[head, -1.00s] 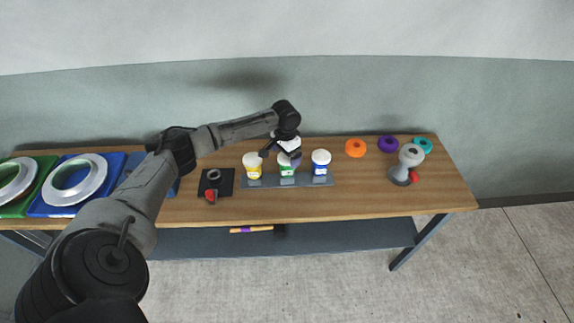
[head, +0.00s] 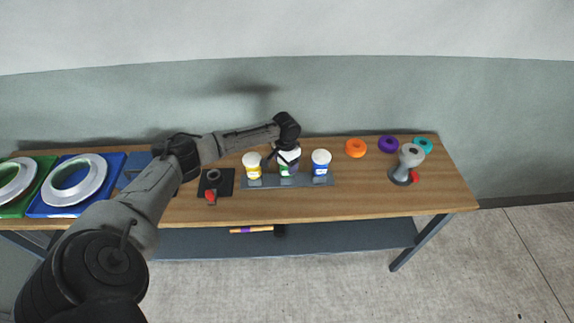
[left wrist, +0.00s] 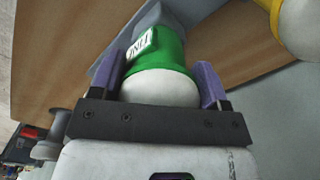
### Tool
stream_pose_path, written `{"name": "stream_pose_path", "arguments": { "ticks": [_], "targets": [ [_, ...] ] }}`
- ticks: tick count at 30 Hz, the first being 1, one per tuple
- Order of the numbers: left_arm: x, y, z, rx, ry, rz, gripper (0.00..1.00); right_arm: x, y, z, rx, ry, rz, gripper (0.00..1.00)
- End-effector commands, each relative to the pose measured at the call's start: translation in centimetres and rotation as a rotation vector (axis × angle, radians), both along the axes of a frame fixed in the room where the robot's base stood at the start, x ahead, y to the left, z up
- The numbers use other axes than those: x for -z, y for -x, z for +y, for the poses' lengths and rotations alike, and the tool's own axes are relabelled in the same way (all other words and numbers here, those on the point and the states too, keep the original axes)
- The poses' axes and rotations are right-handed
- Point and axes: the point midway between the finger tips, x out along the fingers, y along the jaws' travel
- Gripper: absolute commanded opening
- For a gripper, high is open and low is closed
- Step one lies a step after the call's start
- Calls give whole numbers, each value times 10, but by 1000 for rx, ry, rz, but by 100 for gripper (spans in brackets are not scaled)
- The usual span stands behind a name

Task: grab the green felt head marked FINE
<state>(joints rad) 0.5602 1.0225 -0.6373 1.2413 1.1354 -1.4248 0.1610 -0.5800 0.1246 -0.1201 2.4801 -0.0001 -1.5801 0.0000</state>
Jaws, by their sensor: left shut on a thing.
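The green felt head (head: 285,169) stands in the middle of the grey rack (head: 262,182), between a yellow-banded head (head: 252,167) and a blue-banded head (head: 321,163). In the left wrist view the green head (left wrist: 160,56) has a white rounded end and a white label, partly legible. My left gripper (left wrist: 163,88) has its purple fingers on either side of the green head and is shut on it. In the head view, my left gripper (head: 284,158) partly hides the green head. My right gripper is not in view.
An orange ring (head: 355,148), a purple ring (head: 388,144) and a teal ring (head: 422,144) lie at the back right, near a grey stand (head: 408,165). A black plate (head: 224,186) with a red part is left of the rack. Bare wood lies in front.

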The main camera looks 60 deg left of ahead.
Motion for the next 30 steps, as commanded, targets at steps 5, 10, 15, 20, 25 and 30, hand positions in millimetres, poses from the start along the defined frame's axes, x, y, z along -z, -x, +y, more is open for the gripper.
{"name": "stream_pose_path", "arguments": {
  "ticks": [5, 10, 15, 20, 25, 30],
  "targets": [
    [0, 0, 0, 0, 0, 0, 43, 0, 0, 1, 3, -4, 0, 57],
    [-1, 0, 0, 0, 0, -2, 36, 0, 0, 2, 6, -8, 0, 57],
    [-3, -1, 0, 0, 0, -2, 36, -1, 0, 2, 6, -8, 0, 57],
    [-21, -1, 1, -1, -1, -4, 36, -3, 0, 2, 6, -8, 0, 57],
    [-50, -5, -12, 5, 3, -5, 36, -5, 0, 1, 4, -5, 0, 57],
    [-71, -16, -46, 5, 3, -6, 36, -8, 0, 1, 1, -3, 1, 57]
  ]
}}
